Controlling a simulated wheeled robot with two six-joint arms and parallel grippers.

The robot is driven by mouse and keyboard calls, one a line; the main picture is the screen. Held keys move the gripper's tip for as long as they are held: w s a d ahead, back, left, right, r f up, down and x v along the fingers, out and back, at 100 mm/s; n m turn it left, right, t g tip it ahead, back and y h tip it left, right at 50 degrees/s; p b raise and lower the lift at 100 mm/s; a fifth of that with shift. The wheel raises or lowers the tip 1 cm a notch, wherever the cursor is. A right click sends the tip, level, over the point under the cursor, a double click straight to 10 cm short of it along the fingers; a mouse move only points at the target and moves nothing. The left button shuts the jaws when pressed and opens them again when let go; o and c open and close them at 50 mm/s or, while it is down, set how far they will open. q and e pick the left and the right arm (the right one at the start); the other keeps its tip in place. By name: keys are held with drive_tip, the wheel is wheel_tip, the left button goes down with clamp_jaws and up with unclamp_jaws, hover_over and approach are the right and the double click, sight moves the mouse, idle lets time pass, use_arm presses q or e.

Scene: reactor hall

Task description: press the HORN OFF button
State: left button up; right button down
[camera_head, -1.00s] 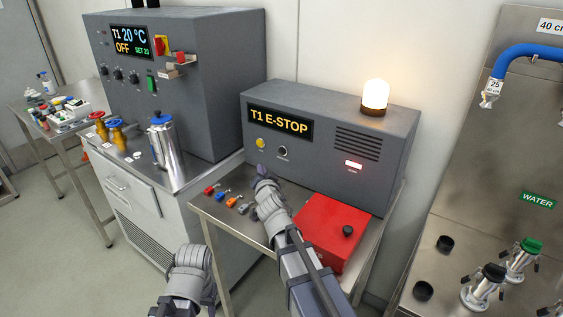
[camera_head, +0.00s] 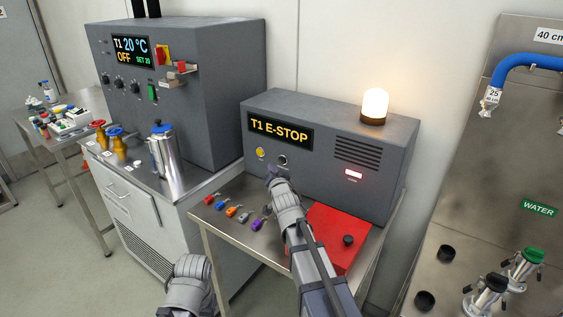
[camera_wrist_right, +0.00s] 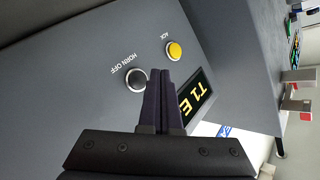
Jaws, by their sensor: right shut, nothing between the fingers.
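The HORN OFF button (camera_wrist_right: 135,78) is a dark round button with a light ring on the grey alarm panel (camera_head: 330,185). In the head view the button (camera_head: 283,160) shows just above my right gripper (camera_head: 270,173). In the right wrist view my right gripper (camera_wrist_right: 163,82) is shut and empty, its tips overlapping the button's right edge in the picture. I cannot tell whether they touch it. The yellow ACK button (camera_wrist_right: 175,49) is beside it. My left arm shows at the bottom of the head view; its gripper is not visible.
A red box (camera_head: 330,225) with a black knob and several coloured padlocks (camera_head: 231,211) lie on the steel table under the panel. A lit lamp (camera_head: 374,104) stands on top of the panel. A steel jug (camera_head: 163,152) stands to the left.

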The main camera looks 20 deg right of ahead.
sight(278, 159)
drive_tip(key=shift+w+d, duration=0.85)
drive_tip(key=shift+d, duration=0.25)
drive_tip(key=shift+w+d, duration=0.1)
idle(1.4)
drive_tip(key=shift+w+d, duration=0.15)
drive_tip(key=shift+d, duration=0.1)
drive_tip(key=shift+w+d, duration=0.25)
drive_tip(key=shift+d, duration=0.05)
idle(0.6)
drive_tip(key=shift+a, duration=0.1)
drive_tip(key=shift+s+a, duration=0.5)
drive_tip(key=shift+a, duration=0.05)
idle(0.4)
drive_tip(key=s+a, duration=0.1)
drive_tip(key=a, duration=0.1)
drive_tip(key=s+a, duration=0.2)
idle(0.4)
